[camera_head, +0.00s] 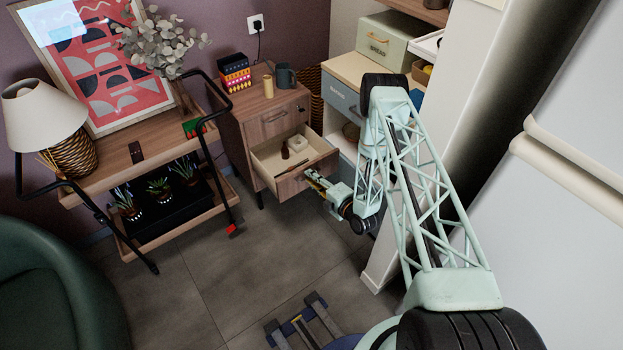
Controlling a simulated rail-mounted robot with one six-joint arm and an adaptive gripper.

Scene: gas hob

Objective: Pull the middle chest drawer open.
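The small wooden chest (240,140) stands against the back wall, left of the shelving. Its top drawer (275,124) is closed, with a dark bar handle. The middle drawer (262,165) is pulled out and its pale inside shows. It holds a small dark bottle, a light box and a thin brown stick. My gripper (313,179) is at the outer face of the drawer front, where the handle would be. The handle is hidden by my gripper, and I cannot tell whether the fingers are closed on it.
A wooden trolley (95,178) with black rails, a lamp and plants stands left of the chest. A green armchair (55,290) is at the lower left. Shelving (350,68) and a white wall edge are close on the right. Grey floor (220,265) in front is clear.

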